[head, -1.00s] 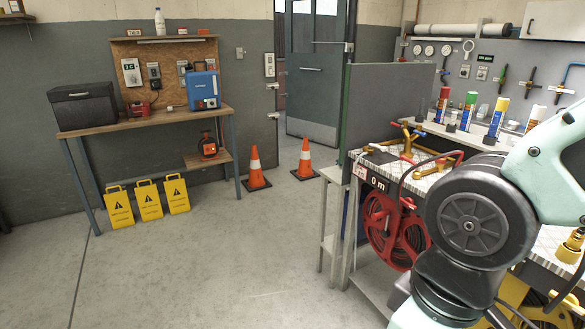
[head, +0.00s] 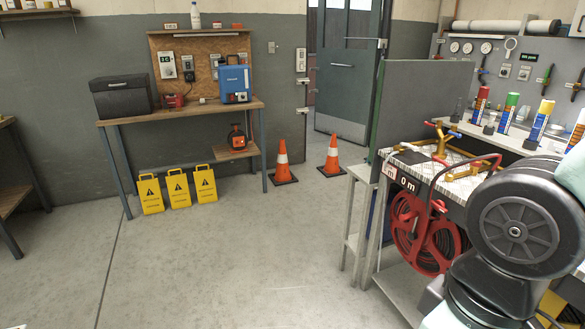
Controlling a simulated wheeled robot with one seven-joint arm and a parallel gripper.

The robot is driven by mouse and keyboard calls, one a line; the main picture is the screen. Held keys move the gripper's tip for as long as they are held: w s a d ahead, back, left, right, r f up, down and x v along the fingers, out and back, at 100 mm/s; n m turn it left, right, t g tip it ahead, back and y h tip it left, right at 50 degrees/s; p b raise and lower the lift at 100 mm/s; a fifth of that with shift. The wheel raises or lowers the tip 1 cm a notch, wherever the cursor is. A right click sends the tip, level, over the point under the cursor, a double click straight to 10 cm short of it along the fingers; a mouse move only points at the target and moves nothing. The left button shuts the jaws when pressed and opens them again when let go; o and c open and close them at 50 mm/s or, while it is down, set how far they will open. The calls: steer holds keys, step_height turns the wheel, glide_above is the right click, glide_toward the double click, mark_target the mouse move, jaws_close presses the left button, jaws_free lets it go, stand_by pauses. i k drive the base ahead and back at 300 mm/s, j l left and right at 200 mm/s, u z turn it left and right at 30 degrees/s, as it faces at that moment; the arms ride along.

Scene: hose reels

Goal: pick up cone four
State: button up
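Two orange traffic cones with white bands stand upright on dark square bases on the floor near the doorway. The left cone (head: 282,164) is beside the right leg of the wooden bench. The right cone (head: 333,155) is a little farther back, before the open door. I see no number on either cone, so I cannot tell which is cone four. Part of my arm fills the lower right, well apart from both cones. My gripper is not in view.
Yellow folding signs (head: 178,188) stand before the wooden bench (head: 185,112) at the left. A metal workbench (head: 404,160) with a red hose reel (head: 412,232) stands at the right, close to my arm. The grey floor (head: 240,255) between them is clear.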

mark_target(332, 168)
steer(key=i+j+u, duration=0.1)
steer(key=i+u, duration=0.15)
steer(key=i, duration=0.35)
steer(key=i+u, duration=0.25)
steer(key=i, duration=0.35)
steer(key=i+u, duration=0.2)
steer(key=i, duration=0.8)
steer(key=i+u, duration=0.2)
steer(key=i, duration=0.8)
steer(key=i+z, duration=0.15)
steer(key=i, duration=0.4)
steer(key=i+z, duration=0.15)
steer(key=i, duration=0.45)
steer(key=i+j+z, duration=0.15)
steer(key=i, duration=0.4)
steer(key=i+l+z, duration=0.1)
steer(key=i+z, duration=0.65)
steer(key=i+j+z, duration=0.1)
steer(key=z, duration=0.25)
steer(key=i+l+z, duration=0.1)
steer(key=i, duration=0.35)
steer(key=i+l, duration=0.1)
steer(key=i, duration=0.35)
steer(key=i+l+u, duration=0.45)
steer(key=i+l, duration=0.4)
steer(key=l, duration=0.1)
